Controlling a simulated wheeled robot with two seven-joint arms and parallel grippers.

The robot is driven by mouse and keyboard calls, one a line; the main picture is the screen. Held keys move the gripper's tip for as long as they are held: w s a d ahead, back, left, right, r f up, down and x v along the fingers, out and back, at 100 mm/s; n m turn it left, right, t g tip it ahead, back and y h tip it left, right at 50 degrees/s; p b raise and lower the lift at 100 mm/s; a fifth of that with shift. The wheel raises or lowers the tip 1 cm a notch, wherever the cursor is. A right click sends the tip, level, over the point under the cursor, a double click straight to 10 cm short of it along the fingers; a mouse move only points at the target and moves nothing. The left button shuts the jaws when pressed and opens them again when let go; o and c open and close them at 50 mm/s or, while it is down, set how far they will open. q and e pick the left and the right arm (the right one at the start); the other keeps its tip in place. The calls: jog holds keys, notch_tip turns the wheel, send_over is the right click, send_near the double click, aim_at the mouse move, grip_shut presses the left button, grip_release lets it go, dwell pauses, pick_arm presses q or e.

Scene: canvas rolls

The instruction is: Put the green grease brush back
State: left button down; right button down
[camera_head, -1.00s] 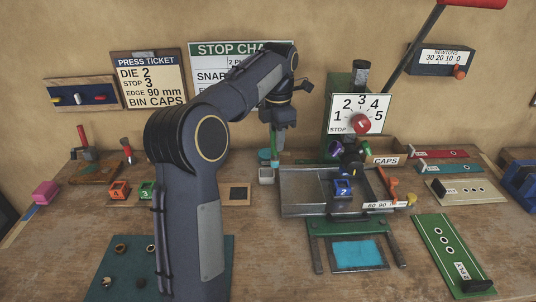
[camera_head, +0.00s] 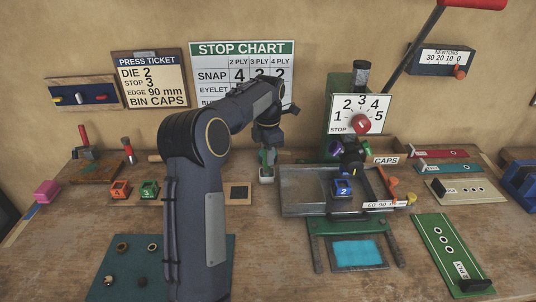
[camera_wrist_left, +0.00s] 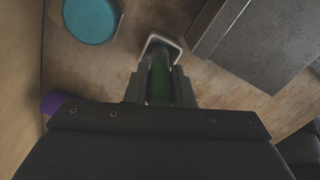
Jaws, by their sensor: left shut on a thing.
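The green grease brush (camera_head: 264,157) is upright between the fingers of my left gripper (camera_head: 268,148), which is shut on it. In the left wrist view the green handle (camera_wrist_left: 160,80) runs down between the fingers. Its lower end is at the small pale square cup (camera_head: 266,175), whose white rim (camera_wrist_left: 176,43) shows around it in the wrist view. The brush tip is hidden, and I cannot tell how deep it sits. My right gripper is not in view.
A metal tray (camera_head: 300,205) with a blue die block (camera_head: 342,188) stands right of the cup. A teal round thing (camera_wrist_left: 90,18) and a purple thing (camera_wrist_left: 52,102) are close by in the wrist view.

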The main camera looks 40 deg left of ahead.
pick_arm(q)
jog(key=shift+f, duration=0.1)
jog(key=c, duration=1.2)
grip_release()
jog(key=shift+c, duration=0.2)
